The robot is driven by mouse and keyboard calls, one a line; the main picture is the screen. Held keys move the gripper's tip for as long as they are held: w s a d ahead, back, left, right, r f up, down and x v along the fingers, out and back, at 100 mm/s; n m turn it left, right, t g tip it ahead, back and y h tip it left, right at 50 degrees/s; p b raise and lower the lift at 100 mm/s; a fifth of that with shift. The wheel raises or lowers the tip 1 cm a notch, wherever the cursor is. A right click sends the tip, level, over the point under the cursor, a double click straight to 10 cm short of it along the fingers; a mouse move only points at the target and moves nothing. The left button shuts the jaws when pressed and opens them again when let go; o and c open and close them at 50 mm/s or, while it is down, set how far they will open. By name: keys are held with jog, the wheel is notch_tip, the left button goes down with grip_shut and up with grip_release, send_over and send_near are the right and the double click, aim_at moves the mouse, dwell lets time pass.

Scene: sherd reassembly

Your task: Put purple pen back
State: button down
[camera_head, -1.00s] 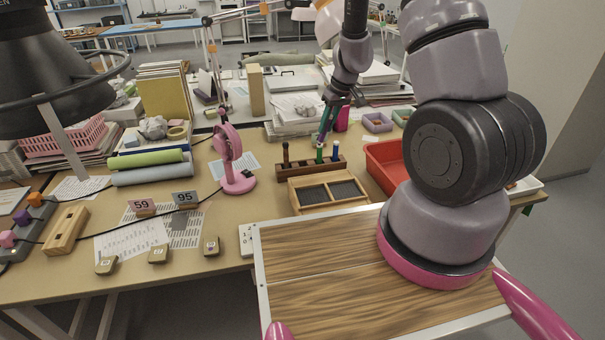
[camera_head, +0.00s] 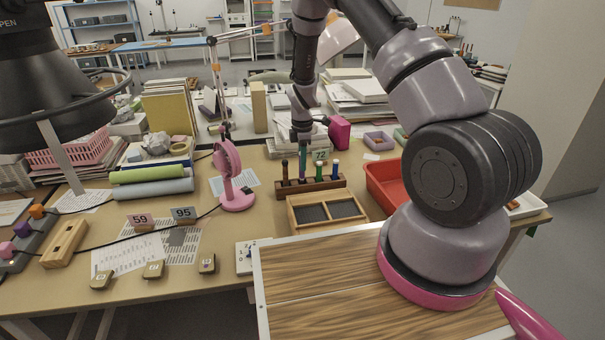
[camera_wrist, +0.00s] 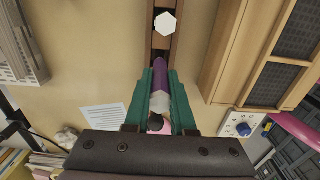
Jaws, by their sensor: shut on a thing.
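A purple pen (camera_wrist: 160,80) is between the green fingers of my gripper (camera_wrist: 161,100) in the wrist view, with a pale band and a dark end close to the palm. My gripper (camera_head: 302,137) points down over the wooden pen rack (camera_head: 312,187) in the head view. The purple pen (camera_head: 302,167) stands roughly upright there, between a dark pen (camera_head: 285,169) and a green-topped pen (camera_head: 319,171). Its lower end meets the rack at a dark slot (camera_wrist: 163,60); how deep it sits I cannot tell. A blue-topped pen (camera_head: 335,169) stands at the rack's right.
A two-part wooden tray (camera_head: 327,225) lies just in front of the rack. The bench between fan and rack is clear.

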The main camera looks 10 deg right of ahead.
aim_at(302, 176)
jog(key=shift+f, duration=1.9)
jog(key=shift+f, duration=0.15)
jog(key=shift+f, duration=0.3)
jog(key=c, duration=0.8)
grip_release()
jog(key=shift+o, duration=0.2)
jog(key=shift+r, duration=0.1)
